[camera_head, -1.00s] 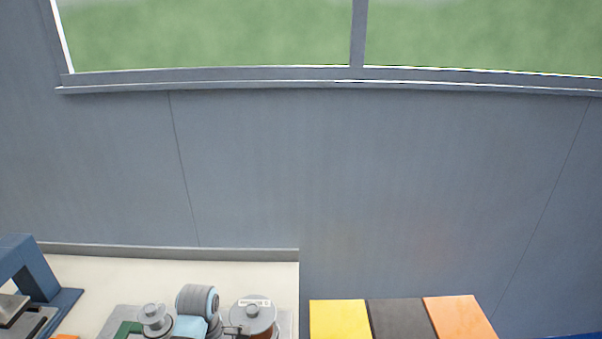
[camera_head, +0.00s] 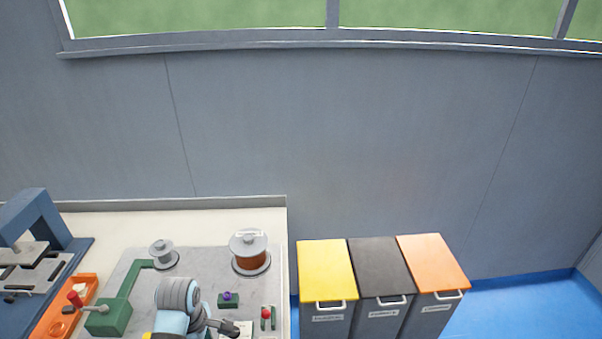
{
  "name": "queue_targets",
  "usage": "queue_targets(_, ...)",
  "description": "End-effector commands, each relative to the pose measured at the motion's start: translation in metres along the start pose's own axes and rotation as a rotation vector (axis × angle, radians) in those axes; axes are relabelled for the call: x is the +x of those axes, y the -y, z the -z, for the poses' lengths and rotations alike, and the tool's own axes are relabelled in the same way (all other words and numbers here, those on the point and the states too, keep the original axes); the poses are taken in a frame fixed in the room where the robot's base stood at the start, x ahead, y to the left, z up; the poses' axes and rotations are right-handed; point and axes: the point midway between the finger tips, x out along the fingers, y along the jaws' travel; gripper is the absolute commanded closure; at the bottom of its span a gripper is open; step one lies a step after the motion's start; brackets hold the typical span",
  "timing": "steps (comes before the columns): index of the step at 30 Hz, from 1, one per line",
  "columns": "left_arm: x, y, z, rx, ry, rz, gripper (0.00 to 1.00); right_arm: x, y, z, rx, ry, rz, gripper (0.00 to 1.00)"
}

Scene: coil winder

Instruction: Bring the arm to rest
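A grey and light-blue arm link of mine (camera_head: 178,295) rises from the bottom edge at the left of the picture, over the grey winder plate. A small dark part that looks like my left gripper (camera_head: 228,327) shows at its right, low over the plate. Its fingers are too small and partly hidden to tell open from shut. No thing is clearly seen in it. My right gripper is not in view. The coil winder has a green crank housing (camera_head: 108,318) with a red-knobbed handle, a grey spool (camera_head: 163,254) and a copper wire spool (camera_head: 250,254).
A blue press frame (camera_head: 42,212) and an orange tray (camera_head: 85,285) stand at the left. A purple-knobbed green part (camera_head: 228,299) and a red-knobbed part (camera_head: 266,316) are on the plate. Yellow (camera_head: 326,270), black (camera_head: 380,267) and orange (camera_head: 433,262) lidded bins stand right of the table.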

Motion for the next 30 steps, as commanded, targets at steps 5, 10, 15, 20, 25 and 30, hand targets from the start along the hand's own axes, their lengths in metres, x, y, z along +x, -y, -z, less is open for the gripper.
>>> queue_targets(5, 0.013, 0.031, 0.006, 0.214, -0.021, -0.032, 0.57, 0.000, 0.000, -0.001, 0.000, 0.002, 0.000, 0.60)
queue_targets(10, 0.022, 0.075, 0.012, 0.530, -0.062, -0.075, 0.57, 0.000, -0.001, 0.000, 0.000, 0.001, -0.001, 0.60)
queue_targets(15, 0.018, 0.123, 0.016, 0.897, -0.123, -0.111, 0.57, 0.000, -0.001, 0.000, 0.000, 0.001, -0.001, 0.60)
queue_targets(20, 0.002, 0.165, 0.016, 1.236, -0.188, -0.134, 0.57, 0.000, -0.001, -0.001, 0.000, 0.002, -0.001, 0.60)
queue_targets(25, -0.025, 0.203, 0.013, 1.575, -0.261, -0.150, 0.57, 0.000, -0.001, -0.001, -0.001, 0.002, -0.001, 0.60)
queue_targets(30, 0.032, 0.197, 0.017, 1.593, -0.243, -0.128, 0.57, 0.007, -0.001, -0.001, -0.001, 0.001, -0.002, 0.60)
